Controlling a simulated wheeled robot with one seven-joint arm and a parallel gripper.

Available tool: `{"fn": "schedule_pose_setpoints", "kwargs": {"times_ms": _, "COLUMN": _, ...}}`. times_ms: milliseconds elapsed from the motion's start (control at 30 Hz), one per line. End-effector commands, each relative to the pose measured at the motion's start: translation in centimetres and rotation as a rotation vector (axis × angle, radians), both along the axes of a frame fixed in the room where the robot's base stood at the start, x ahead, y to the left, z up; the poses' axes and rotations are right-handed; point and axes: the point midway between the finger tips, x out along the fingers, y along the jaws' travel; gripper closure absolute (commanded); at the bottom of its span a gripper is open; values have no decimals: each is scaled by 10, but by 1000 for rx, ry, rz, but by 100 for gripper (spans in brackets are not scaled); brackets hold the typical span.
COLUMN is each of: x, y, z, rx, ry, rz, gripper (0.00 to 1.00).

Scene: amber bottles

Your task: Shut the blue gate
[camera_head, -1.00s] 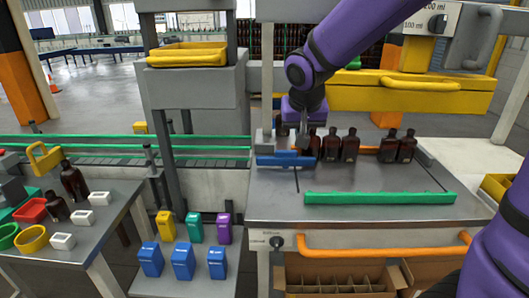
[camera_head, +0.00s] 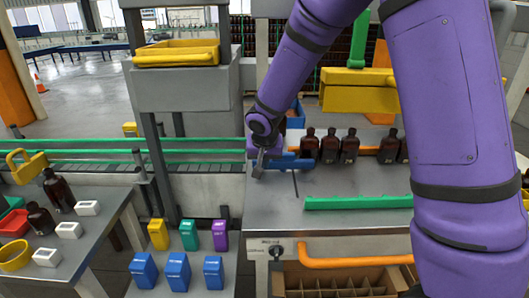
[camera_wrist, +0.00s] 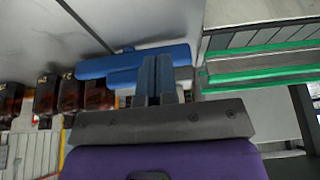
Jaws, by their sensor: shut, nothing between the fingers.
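The blue gate (camera_head: 292,164) is a low blue bar at the left end of the steel worktop, beside the row of dark bottles. In the wrist view the blue gate (camera_wrist: 112,65) runs across the upper middle, partly hidden behind my fingers. My gripper (camera_head: 259,172) is at the left end of the gate, pointing down, with its fingers together and empty. In the wrist view my gripper (camera_wrist: 157,62) overlaps the gate's right part; I cannot tell whether it touches it.
Several amber bottles (camera_head: 330,147) stand right of the gate. A green bar (camera_head: 358,202) lies along the worktop's front. A conveyor with green rails (camera_head: 190,152) is to the left. The worktop (camera_head: 275,205) before the gate is clear.

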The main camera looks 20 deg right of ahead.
Motion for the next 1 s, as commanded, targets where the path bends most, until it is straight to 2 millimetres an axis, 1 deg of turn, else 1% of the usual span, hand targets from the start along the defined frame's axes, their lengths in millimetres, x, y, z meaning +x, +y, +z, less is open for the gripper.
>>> {"fn": "schedule_pose_setpoints", "kwargs": {"times_ms": 33, "x": 3, "y": -1, "z": -10, "rx": -1, "ry": 4, "rz": 0, "gripper": 100}}
{"fn": "schedule_pose_setpoints", "kwargs": {"times_ms": 200, "x": 13, "y": -4, "z": -36, "rx": -2, "ry": 4, "rz": 1, "gripper": 100}}
{"fn": "schedule_pose_setpoints", "kwargs": {"times_ms": 300, "x": 27, "y": -10, "z": -32, "rx": 1, "ry": -2, "rz": -4, "gripper": 100}}
{"fn": "schedule_pose_setpoints", "kwargs": {"times_ms": 500, "x": 44, "y": -15, "z": -32, "rx": 0, "ry": 0, "rz": -1, "gripper": 100}}
{"fn": "schedule_pose_setpoints", "kwargs": {"times_ms": 700, "x": 50, "y": -17, "z": -32, "rx": 1, "ry": -1, "rz": -1, "gripper": 100}}
{"fn": "schedule_pose_setpoints", "kwargs": {"times_ms": 1000, "x": 51, "y": -16, "z": -32, "rx": 1, "ry": -1, "rz": 0, "gripper": 100}}
